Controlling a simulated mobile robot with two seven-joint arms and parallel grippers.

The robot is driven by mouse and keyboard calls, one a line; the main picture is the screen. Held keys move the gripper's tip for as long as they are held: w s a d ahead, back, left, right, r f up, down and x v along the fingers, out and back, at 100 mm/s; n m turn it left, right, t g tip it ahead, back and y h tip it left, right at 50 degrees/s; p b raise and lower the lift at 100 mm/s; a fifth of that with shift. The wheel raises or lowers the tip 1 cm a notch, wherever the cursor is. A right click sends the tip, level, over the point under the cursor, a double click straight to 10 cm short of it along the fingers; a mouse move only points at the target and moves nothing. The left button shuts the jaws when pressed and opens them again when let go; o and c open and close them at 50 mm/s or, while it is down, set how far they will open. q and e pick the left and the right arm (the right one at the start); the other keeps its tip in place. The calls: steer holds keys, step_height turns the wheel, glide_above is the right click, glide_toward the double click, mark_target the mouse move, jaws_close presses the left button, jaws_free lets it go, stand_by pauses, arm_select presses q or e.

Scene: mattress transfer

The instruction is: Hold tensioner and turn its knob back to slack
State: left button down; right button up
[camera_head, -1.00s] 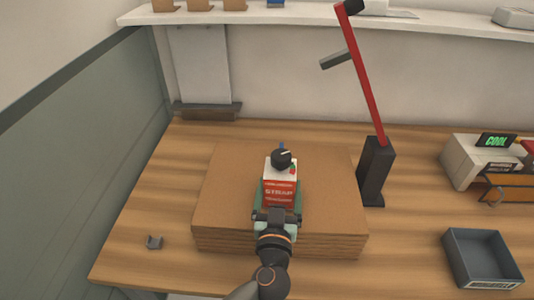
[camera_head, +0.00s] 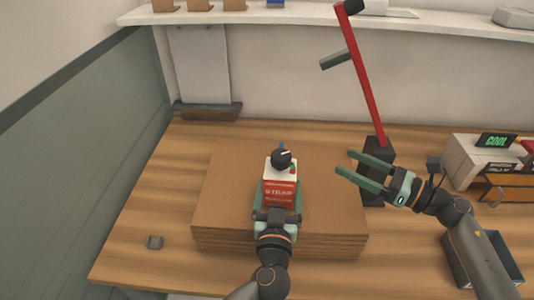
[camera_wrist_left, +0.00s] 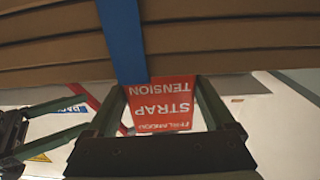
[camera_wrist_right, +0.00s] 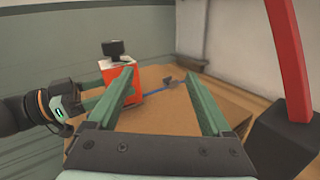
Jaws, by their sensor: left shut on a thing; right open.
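The tensioner (camera_head: 279,193) is a red and white box with a strap label, on top of the cardboard stack (camera_head: 225,195). Its black knob (camera_head: 281,157) sits on top with a light pointer mark. My left gripper (camera_head: 279,205) is shut on the tensioner from the front; the red label shows between its fingers in the left wrist view (camera_wrist_left: 160,105). My right gripper (camera_head: 345,162) is open and empty, to the right of the tensioner, fingers pointing left toward it. In the right wrist view the tensioner (camera_wrist_right: 122,80) and knob (camera_wrist_right: 113,48) show beyond the left finger.
A black post with a red lever (camera_head: 365,80) stands just behind my right gripper. A blue strap (camera_wrist_left: 122,38) runs along the stack. A grey tray (camera_head: 485,245) lies at right, partly behind my right arm.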

mark_target(267, 165)
steer(key=a+n+g, duration=0.1)
steer(key=a, duration=0.5)
steer(key=a+r+n+g+y, duration=0.1)
steer(key=a+n+g, duration=0.1)
steer(key=a, duration=0.4)
steer(key=a+r+n+g, duration=0.1)
steer(key=a+n+g, duration=0.1)
steer(key=a, duration=0.4)
steer(key=shift+a+y, duration=0.4)
jaws_close()
